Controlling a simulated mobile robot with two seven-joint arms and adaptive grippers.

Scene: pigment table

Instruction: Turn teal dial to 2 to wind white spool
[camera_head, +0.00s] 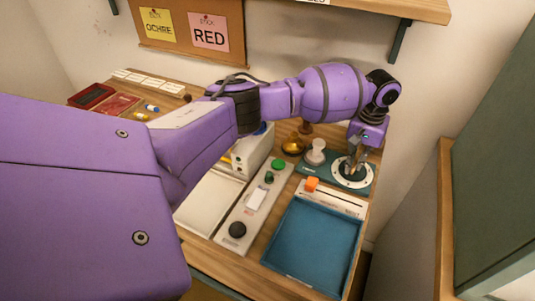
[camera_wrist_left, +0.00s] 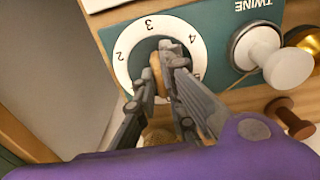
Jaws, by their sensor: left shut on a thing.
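The dial is a white numbered ring (camera_head: 342,177) on a teal plate at the right back of the table. In the left wrist view the ring (camera_wrist_left: 122,72) shows 2, 3 and 4, with another mark partly covered. My left gripper (camera_head: 353,170) comes down over the dial. In the left wrist view its fingers (camera_wrist_left: 164,82) are shut on the knob at the ring's centre; a tan piece shows between them. I cannot tell which number the knob points to. The white spool (camera_head: 316,152) stands beside the dial on the plate marked TWINE; it also shows in the wrist view (camera_wrist_left: 272,58).
A grey panel with a black knob (camera_head: 237,229) is left of the tray. A brass dish (camera_head: 292,147) stands near the spool. A wall stands close behind.

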